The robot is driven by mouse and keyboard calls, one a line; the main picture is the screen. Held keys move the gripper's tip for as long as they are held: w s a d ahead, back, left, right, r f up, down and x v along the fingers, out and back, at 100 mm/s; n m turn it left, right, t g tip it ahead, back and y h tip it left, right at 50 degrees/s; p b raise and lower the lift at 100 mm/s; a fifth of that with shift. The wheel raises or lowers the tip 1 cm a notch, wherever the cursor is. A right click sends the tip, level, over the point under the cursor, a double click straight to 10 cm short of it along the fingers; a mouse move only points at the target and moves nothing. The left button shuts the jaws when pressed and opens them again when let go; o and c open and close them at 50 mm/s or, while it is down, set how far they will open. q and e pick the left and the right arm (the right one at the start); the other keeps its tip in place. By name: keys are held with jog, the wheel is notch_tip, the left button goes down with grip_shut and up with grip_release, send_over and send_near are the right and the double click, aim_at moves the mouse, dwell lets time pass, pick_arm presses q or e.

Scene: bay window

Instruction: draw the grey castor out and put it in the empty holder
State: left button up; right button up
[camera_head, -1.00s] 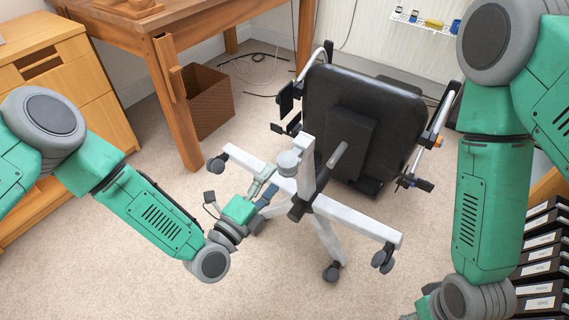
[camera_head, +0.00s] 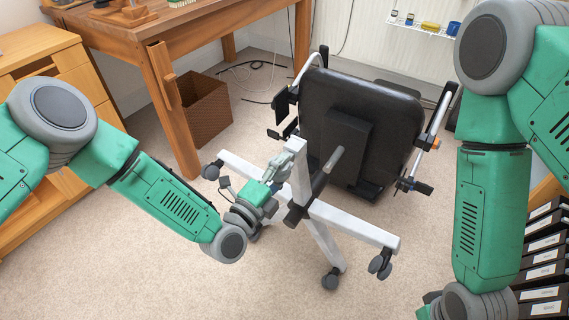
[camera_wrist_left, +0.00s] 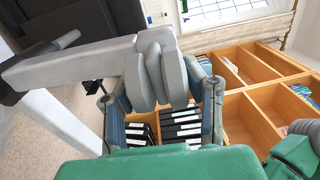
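The grey castor (camera_wrist_left: 160,72) with twin wheels sits at the end of a pale leg of the overturned office chair (camera_wrist_left: 85,60). In the left wrist view it stands between the fingers of my left gripper (camera_wrist_left: 160,95), which are spread with small gaps to the wheels. In the head view my left gripper (camera_head: 285,163) is at the end of the raised chair leg (camera_head: 301,172) and largely hides the castor. I cannot make out which thing is the empty holder.
Dark castors (camera_head: 380,265) are on other chair legs. A wooden table (camera_head: 180,25) with a wooden block (camera_head: 125,15) stands behind left, a brown basket (camera_head: 205,105) below it. A wall rack (camera_head: 418,27) holds small items. Black box files (camera_head: 540,265) stand at right. Carpet in front is clear.

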pick_arm(q)
jog(key=shift+a+f, duration=0.1)
jog(key=shift+a, duration=0.5)
grip_shut()
pick_arm(e)
jog(key=shift+a+r, duration=0.2)
jog(key=shift+a, duration=0.15)
pick_arm(q)
jog(key=shift+s, duration=0.15)
pick_arm(e)
jog(key=shift+d, duration=0.25)
pick_arm(q)
jog(key=shift+s+a+f+p, duration=0.1)
jog(key=shift+s+a+p, duration=0.05)
jog(key=shift+a+p, duration=0.25)
pick_arm(e)
jog(key=shift+a+r, duration=0.15)
jog(key=shift+r, duration=0.1)
pick_arm(q)
jog(key=shift+s, duration=0.1)
jog(key=p+v, duration=0.2)
jog(key=v, duration=0.1)
jog(key=shift+s+d, duration=0.2)
jog(key=shift+s, duration=0.05)
pick_arm(e)
notch_tip(320, 180, up, 2)
jog(key=shift+r, duration=0.1)
